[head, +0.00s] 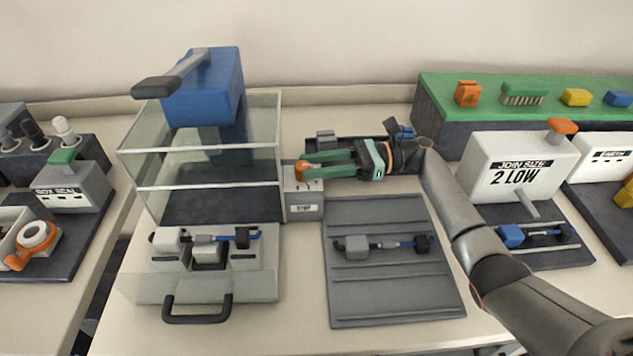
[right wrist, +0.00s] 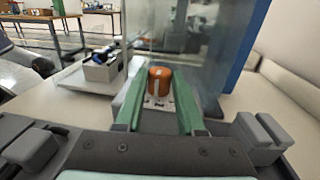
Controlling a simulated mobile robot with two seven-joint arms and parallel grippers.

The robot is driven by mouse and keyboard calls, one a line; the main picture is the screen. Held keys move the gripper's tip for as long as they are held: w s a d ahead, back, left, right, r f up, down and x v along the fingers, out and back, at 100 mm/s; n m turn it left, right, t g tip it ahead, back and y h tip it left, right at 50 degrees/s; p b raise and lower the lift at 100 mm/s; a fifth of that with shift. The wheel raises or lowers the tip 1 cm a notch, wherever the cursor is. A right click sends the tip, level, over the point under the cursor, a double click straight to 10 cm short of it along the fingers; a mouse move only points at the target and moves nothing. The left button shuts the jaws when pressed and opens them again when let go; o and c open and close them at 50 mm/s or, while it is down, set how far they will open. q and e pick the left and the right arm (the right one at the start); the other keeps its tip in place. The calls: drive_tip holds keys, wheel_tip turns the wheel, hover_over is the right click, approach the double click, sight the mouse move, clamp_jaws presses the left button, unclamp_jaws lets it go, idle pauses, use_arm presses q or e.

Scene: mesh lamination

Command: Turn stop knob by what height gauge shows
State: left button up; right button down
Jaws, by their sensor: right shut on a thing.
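The stop knob (head: 302,169) is a small orange cap on top of a grey block labelled STOP (head: 304,206), beside the glass-guarded press. My right gripper (head: 309,167) reaches in from the right with green fingers shut on the knob. In the right wrist view the orange knob (right wrist: 160,78) stands between the two green fingertips (right wrist: 158,100). The height gauge (head: 519,168) is a white box at the right whose panel reads "JOIN SIZE 2 LOW". A blue-and-black piece (head: 535,235) lies at its base. My left gripper is not in view.
The blue press (head: 203,95) stands behind glass walls, with a part on the fixture (head: 207,252) in front. A grey ribbed tray (head: 390,290) holds another part (head: 385,245). A green shelf (head: 440,88) with small blocks is at the back right.

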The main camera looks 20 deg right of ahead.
drive_tip(key=shift+w+f+n+g+b, duration=0.1)
drive_tip(key=shift+w+n+g+b, duration=0.1)
drive_tip(key=shift+n+g+b, duration=0.85)
drive_tip(key=shift+m+g, duration=0.25)
drive_tip(key=c, duration=0.5)
unclamp_jaws()
